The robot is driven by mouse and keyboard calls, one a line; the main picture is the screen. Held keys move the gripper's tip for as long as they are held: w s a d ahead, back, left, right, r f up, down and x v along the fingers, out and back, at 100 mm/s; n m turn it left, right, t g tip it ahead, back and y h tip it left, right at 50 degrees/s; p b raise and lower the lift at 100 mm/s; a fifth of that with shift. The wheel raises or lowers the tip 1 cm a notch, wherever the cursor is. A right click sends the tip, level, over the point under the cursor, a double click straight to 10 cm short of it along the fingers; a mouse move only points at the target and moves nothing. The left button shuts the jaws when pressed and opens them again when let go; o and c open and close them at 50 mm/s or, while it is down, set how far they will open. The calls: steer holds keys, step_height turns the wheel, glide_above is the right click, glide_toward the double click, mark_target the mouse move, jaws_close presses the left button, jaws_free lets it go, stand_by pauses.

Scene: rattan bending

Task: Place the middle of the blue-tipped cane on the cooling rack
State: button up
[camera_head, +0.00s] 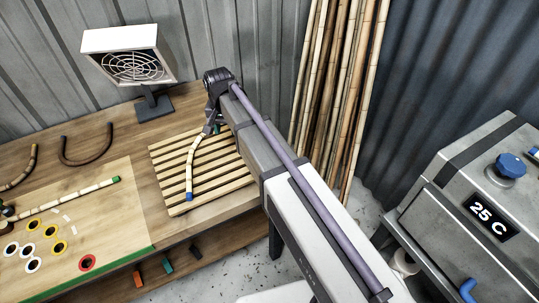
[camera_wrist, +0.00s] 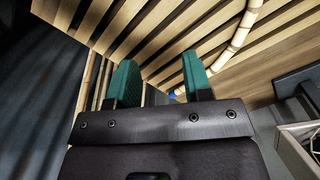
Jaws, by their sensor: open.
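The blue-tipped cane (camera_head: 191,166) is a pale, dark-banded, bent piece on the slatted wooden cooling rack (camera_head: 240,181). It runs across the slats, with its blue end near the front of the rack and its upper part close to my gripper (camera_head: 215,129). In the wrist view the cane (camera_wrist: 236,40) curves over the slats and passes behind the right finger. A bit of blue shows between the fingers. My gripper (camera_wrist: 160,72) has its teal fingers spread with nothing between them. Whether a finger touches the cane cannot be told.
A fan (camera_head: 130,65) stands behind the rack on the wooden bench. To the left are a green-tipped cane (camera_head: 85,193), dark bent pieces (camera_head: 86,158) and several coloured rings on a board. Tall canes (camera_head: 335,90) lean at the wall. A machine showing 25 C (camera_head: 488,216) is at right.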

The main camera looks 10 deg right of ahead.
steer(key=s+d+n, duration=0.2)
steer(key=s+d, duration=0.4)
steer(key=s, duration=0.4)
steer(key=s+d+n, duration=0.2)
steer(key=s+d, duration=0.5)
steer(key=s, duration=0.3)
steer(key=shift+d, duration=0.25)
stand_by(0.8)
